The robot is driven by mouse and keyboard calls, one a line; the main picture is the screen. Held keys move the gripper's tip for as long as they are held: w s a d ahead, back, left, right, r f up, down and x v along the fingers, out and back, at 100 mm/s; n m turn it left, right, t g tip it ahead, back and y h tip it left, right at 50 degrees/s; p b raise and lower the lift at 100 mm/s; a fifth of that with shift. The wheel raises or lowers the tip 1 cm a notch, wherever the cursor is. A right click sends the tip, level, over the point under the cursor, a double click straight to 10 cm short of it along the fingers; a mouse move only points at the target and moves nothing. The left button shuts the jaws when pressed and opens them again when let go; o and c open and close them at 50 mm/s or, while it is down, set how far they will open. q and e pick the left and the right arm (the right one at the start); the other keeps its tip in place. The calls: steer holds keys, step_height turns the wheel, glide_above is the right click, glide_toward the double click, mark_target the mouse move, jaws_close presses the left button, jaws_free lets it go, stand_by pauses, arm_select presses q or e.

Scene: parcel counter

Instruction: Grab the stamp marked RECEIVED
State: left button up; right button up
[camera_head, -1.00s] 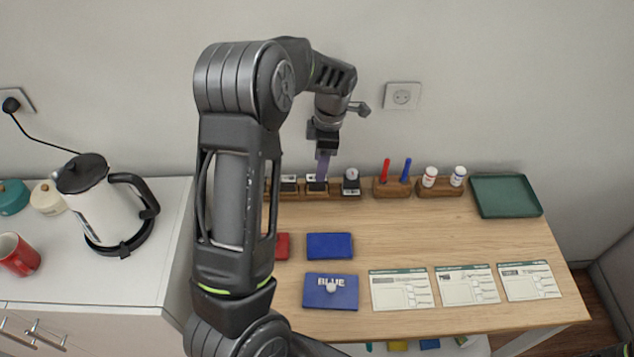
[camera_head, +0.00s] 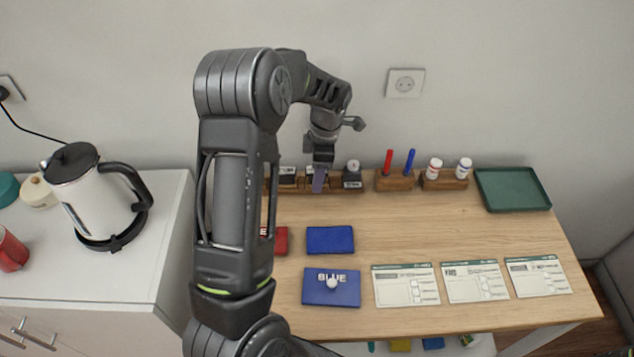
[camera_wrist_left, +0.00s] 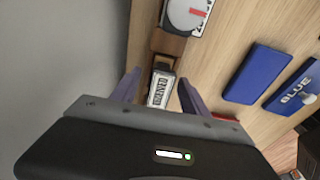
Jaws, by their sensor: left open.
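A wooden stamp rack (camera_head: 335,189) stands at the back of the counter, with several stamps in it. My left gripper (camera_head: 319,182) is over the middle of the rack, pointing down. In the left wrist view my left gripper (camera_wrist_left: 159,92) is open, with a stamp (camera_wrist_left: 160,88) between its two fingers and no clear contact. This stamp has a white label whose dark lettering looks like RECEIVED, but it is small and turned. In the head view the fingers partly cover it. Another stamp (camera_head: 353,175) with a round dial top stands to its right. My right gripper is out of view.
Right of the rack are a pen holder (camera_head: 395,182) with red and blue pens, a bottle holder (camera_head: 444,182) and a green tray (camera_head: 512,190). Ink pads (camera_head: 330,240) and forms (camera_head: 406,286) lie in front. A kettle (camera_head: 95,200) stands left.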

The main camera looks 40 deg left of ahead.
arm_select(q)
steer(key=shift+f, duration=0.1)
steer(key=shift+c, duration=0.2)
stand_by(0.4)
jaws_close()
stand_by(0.3)
